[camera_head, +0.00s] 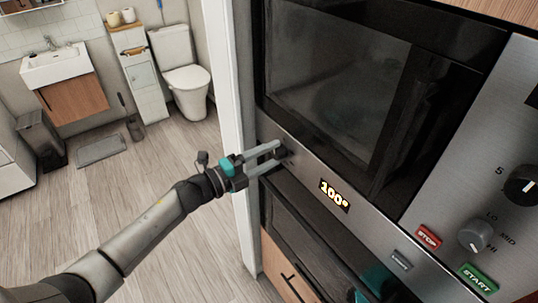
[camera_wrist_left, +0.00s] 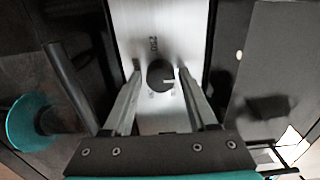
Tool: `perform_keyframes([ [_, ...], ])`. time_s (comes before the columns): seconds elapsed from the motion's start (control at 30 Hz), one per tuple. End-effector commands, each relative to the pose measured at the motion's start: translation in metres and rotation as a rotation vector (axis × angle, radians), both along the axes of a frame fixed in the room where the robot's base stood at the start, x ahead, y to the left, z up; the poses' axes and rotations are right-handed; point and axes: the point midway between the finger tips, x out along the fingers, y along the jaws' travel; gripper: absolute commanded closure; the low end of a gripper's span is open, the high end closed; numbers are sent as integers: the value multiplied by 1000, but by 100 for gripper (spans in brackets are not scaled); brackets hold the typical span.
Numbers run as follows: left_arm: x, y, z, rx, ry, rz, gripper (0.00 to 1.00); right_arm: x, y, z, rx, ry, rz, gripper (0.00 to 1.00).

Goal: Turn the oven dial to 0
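The oven dial (camera_head: 281,153) is a small dark round knob on the steel panel, near its left end. In the left wrist view the dial (camera_wrist_left: 160,75) shows a light pointer mark pointing right. The display (camera_head: 334,195) on the panel reads 100°. My left gripper (camera_head: 270,155) is at the dial with its fingers open. In the left wrist view the gripper (camera_wrist_left: 159,72) has one finger on each side of the dial, with small gaps visible. The dial is partly hidden by the fingers in the head view. My right gripper is not seen.
A microwave door (camera_head: 335,80) is above the panel. The dark oven front (camera_head: 310,235) is below it. To the right are a grey knob (camera_head: 475,235), a black knob (camera_head: 522,186), a red stop button (camera_head: 428,237) and a green start button (camera_head: 478,278). A white wall edge (camera_head: 228,90) stands left of the oven.

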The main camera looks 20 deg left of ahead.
Motion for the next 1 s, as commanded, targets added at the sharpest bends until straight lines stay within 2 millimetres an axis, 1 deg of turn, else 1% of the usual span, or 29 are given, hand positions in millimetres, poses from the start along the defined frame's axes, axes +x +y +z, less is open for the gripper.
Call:
perform_keyframes([
  [0.03, 0, 0, 0, 0, 0, 0, 35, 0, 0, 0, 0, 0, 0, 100],
  [0.1, 0, 0, 0, 1, -1, 0, 27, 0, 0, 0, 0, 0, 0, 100],
  [0.13, 0, 0, 0, 1, -1, 0, 25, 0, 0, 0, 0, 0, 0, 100],
  [0.37, 0, 0, 0, 2, -1, 0, 25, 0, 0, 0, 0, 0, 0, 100],
  [0.5, -5, 4, -1, 3, -1, 1, 25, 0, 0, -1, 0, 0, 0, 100],
  [0.67, -22, 17, -2, 4, 1, 0, 25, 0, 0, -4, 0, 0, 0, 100],
  [1.0, -68, 53, -2, 4, 2, 1, 25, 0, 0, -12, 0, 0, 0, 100],
])
